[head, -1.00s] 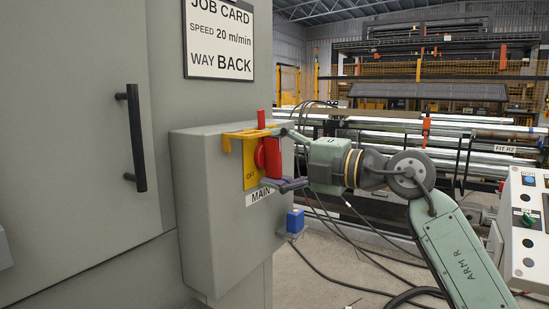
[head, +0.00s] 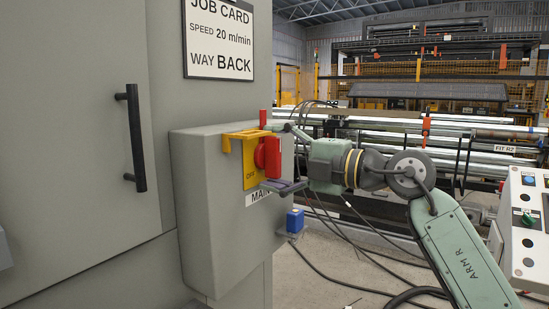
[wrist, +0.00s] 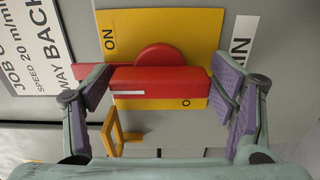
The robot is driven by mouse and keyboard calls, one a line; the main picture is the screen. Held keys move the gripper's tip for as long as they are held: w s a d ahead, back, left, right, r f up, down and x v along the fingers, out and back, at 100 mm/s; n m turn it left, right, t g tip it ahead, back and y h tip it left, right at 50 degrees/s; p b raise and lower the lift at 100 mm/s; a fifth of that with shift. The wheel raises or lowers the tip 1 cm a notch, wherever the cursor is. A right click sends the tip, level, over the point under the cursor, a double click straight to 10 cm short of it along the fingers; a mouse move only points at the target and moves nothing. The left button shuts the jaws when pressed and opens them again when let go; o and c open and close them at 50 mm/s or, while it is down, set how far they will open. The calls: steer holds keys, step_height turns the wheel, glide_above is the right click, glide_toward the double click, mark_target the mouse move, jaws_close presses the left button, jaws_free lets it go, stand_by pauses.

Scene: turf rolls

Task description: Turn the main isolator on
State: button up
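The main isolator is a red rotary handle (head: 271,156) on a yellow plate (head: 250,170) on a grey box. The handle stands upright in the head view. In the wrist view the handle (wrist: 160,82) lies across the picture, with a white mark at its left end. "ON" shows at the plate's upper left and part of "OFF" below the handle. My gripper (wrist: 162,85) is open, its purple-padded fingers around the handle, one near each end. Whether they touch it is unclear. My gripper also shows in the head view (head: 282,157).
A yellow hooked bracket (head: 240,137) sits at the plate's top, near one finger in the wrist view (wrist: 113,130). A red piece (head: 262,118) stands above it. A blue padlock-like block (head: 295,220) hangs below right. A job card (head: 221,40) is on the cabinet.

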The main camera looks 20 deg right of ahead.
steer(key=shift+o, duration=0.7)
steer(key=v, duration=1.2)
